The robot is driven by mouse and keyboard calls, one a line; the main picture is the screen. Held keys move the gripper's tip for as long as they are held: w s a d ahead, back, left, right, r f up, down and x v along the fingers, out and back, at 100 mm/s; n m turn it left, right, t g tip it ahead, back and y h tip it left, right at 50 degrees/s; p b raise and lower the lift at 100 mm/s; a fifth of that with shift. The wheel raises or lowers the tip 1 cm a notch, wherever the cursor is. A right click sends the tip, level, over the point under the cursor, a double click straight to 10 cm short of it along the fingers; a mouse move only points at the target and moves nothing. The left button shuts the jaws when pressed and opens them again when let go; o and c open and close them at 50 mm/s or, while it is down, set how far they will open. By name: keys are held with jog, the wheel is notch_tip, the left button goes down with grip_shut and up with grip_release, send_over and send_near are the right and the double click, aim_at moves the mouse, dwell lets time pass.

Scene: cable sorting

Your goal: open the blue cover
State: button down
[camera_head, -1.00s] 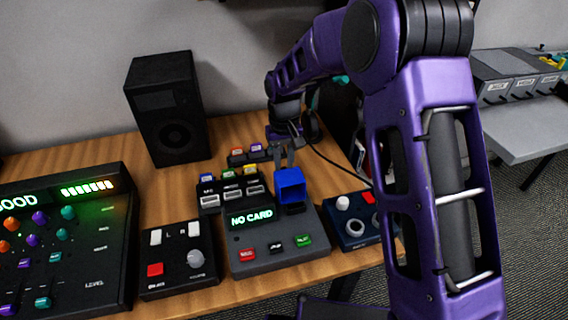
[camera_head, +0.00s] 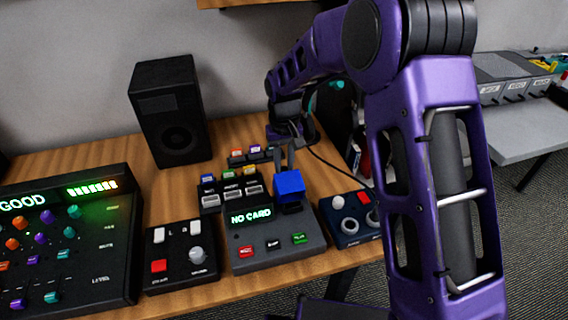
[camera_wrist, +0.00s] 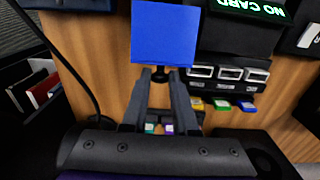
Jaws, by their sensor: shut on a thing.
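The blue cover (camera_head: 289,183) is at the back right corner of the dark device with the "NO CARD" display (camera_head: 262,254). It looks like a small box-shaped lid, and a dark part shows beneath it. In the wrist view the blue cover (camera_wrist: 163,32) shows as a broad flat face at the top. My gripper (camera_head: 289,163) reaches down to the cover from behind. In the wrist view my gripper (camera_wrist: 160,74) has its fingertips close together at the cover's near edge, shut on it. The exact contact is partly hidden by the fingers.
Behind the device stands a slotted black holder (camera_head: 231,192) with coloured cards. A dark blue box with knobs (camera_head: 349,219) is close on the right and a black button box (camera_head: 182,254) on the left. A speaker (camera_head: 170,112) stands at the back left. A black cable hangs near my arm.

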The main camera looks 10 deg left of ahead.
jog(key=shift+s+d+f, duration=0.1)
jog(key=shift+s+f, duration=0.1)
jog(key=shift+s, duration=0.05)
jog(key=c, duration=0.7)
grip_release()
jog(key=shift+c, duration=0.2)
jog(key=shift+w, duration=0.1)
jog(key=shift+w+r, duration=0.1)
jog(key=shift+r, duration=0.4)
notch_tip(320, 180, up, 16)
jog(key=p, duration=0.2)
jog(key=shift+r, duration=0.2)
